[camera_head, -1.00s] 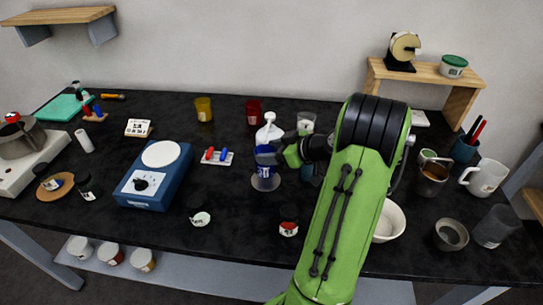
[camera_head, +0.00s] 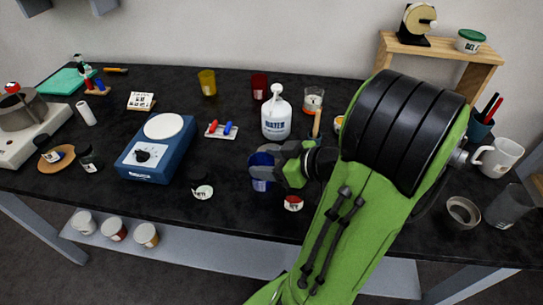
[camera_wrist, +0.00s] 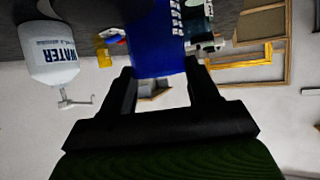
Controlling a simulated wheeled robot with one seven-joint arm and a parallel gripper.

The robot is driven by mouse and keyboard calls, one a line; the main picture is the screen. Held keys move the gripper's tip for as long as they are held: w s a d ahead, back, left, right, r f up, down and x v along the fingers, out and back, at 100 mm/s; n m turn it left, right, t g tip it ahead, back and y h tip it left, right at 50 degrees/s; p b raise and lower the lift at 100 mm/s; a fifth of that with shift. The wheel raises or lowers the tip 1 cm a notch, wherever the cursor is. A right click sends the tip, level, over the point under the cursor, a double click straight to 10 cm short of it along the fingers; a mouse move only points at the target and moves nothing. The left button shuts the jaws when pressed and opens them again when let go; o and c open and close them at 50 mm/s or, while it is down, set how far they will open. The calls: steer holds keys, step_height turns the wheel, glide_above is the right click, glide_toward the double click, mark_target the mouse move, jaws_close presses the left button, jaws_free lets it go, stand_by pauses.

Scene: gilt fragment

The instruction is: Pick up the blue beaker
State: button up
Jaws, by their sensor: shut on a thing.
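The blue beaker (camera_head: 261,171) is in my gripper (camera_head: 270,166), in front of the white wash bottle on the dark bench in the head view. The gripper's grey fingers cover part of the beaker. In the wrist view the blue beaker (camera_wrist: 156,42) fills the space between the two black fingers of my gripper (camera_wrist: 158,75), with white print on its side. The gripper is shut on it. I cannot tell how far its base is from the bench top.
The wash bottle (camera_head: 276,118) stands just behind the beaker. A blue hotplate (camera_head: 152,165) and a small tray with red and blue pieces (camera_head: 221,131) are to the left. A red-labelled jar (camera_head: 293,203) is close on the right. Dark bench (camera_head: 235,230) is bare in front.

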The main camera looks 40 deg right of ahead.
steer(key=shift+s+a+f+b, duration=0.1)
steer(key=shift+s+a+b, duration=0.65)
steer(key=shift+b, duration=0.4)
steer(key=shift+s+a+f+b, duration=0.1)
steer(key=shift+s+a+b, duration=0.4)
steer(key=shift+a+b, duration=0.55)
steer(key=shift+d+r, duration=0.1)
steer(key=shift+d, duration=0.05)
